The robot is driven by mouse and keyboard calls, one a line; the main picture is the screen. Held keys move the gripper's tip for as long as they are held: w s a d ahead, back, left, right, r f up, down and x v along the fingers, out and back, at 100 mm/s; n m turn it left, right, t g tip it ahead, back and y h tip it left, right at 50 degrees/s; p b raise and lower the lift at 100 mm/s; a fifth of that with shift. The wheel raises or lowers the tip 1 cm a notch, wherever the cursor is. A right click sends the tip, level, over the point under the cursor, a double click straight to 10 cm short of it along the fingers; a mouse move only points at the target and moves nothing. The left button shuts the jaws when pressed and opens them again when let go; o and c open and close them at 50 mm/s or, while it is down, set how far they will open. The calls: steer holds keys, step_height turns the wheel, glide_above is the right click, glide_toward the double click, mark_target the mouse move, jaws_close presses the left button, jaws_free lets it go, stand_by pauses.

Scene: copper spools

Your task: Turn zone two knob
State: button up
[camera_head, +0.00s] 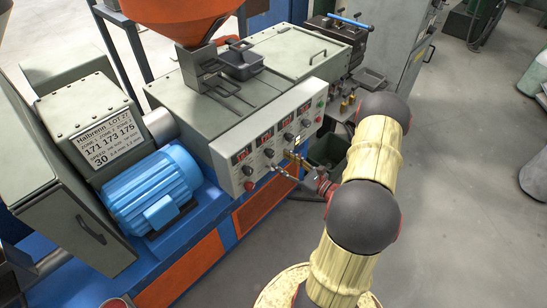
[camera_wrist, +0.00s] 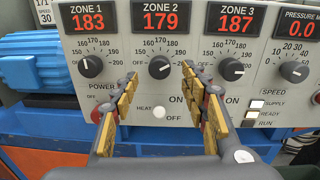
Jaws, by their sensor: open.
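The zone 2 knob (camera_wrist: 159,67) is a black round dial with a white pointer mark, under a red display (camera_wrist: 160,22) reading 179. Its scale runs from about 150 to 200. My gripper (camera_wrist: 160,80) is open in the wrist view, with one gold-padded finger on each side, low and left and right of the knob. The jaws look empty, and I cannot tell whether they touch the knob. In the head view my gripper (camera_head: 290,165) is in front of the control panel (camera_head: 237,181).
The zone 1 knob (camera_wrist: 92,66) under 183 and the zone 3 knob (camera_wrist: 231,69) under 187 flank it closely. A placard (camera_head: 106,130) lists 171, 173 and 175. A blue motor (camera_head: 152,190) stands left.

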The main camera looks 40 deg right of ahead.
mark_target(273, 155)
steer(key=shift+w+a+b, duration=0.15)
steer(key=shift+w+b, duration=0.15)
steer(key=shift+w, duration=0.85)
steer(key=shift+w+a+b, duration=0.1)
steer(key=shift+w+b, duration=0.15)
steer(key=shift+w, duration=0.9)
steer(key=c, duration=0.4)
steer(key=c, duration=0.7)
steer(key=shift+c, duration=0.3)
